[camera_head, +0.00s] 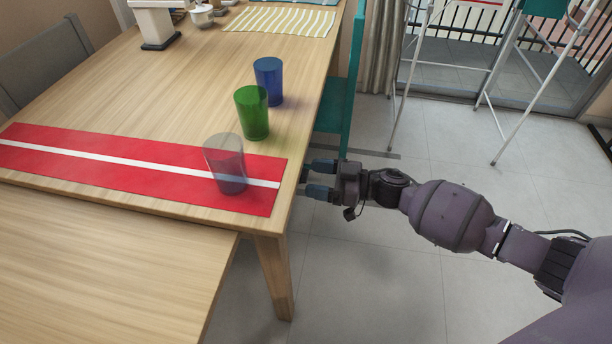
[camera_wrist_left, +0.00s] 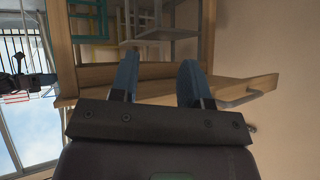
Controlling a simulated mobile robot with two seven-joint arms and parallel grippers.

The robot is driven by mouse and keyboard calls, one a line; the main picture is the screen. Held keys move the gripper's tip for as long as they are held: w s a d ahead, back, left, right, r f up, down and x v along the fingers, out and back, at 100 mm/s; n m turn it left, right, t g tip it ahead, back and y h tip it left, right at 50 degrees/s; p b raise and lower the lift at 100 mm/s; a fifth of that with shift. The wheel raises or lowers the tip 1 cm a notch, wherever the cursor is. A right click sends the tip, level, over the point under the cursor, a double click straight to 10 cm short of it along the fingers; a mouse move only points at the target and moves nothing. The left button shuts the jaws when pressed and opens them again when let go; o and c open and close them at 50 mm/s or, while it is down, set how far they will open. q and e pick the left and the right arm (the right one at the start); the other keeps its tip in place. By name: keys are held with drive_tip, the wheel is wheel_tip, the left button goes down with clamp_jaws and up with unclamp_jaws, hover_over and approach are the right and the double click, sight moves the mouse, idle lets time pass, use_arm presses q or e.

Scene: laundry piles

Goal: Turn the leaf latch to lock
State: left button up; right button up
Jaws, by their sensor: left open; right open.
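The leaf latch is not clearly identifiable. In the left wrist view, a thin grey metal bar (camera_wrist_left: 243,100) sits at the right end of a wooden board (camera_wrist_left: 240,88); I cannot tell whether it is the latch. My left gripper (camera_wrist_left: 158,65) is open and empty, its blue fingers in front of that board. It is not seen in the head view. A lower wooden surface (camera_head: 100,270), perhaps the leaf, lies in front of the wooden table (camera_head: 160,90). My right gripper (camera_head: 306,180) is open and empty, just off the table's right edge.
A red runner with a white stripe (camera_head: 100,175) lies along the table's front. A clear cup (camera_head: 225,165), a green cup (camera_head: 252,113) and a blue cup (camera_head: 268,82) stand near the right edge. A teal chair (camera_head: 340,105) is beside the table.

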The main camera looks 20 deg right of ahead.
drive_tip(key=shift+x, duration=1.25)
drive_tip(key=c, duration=0.9)
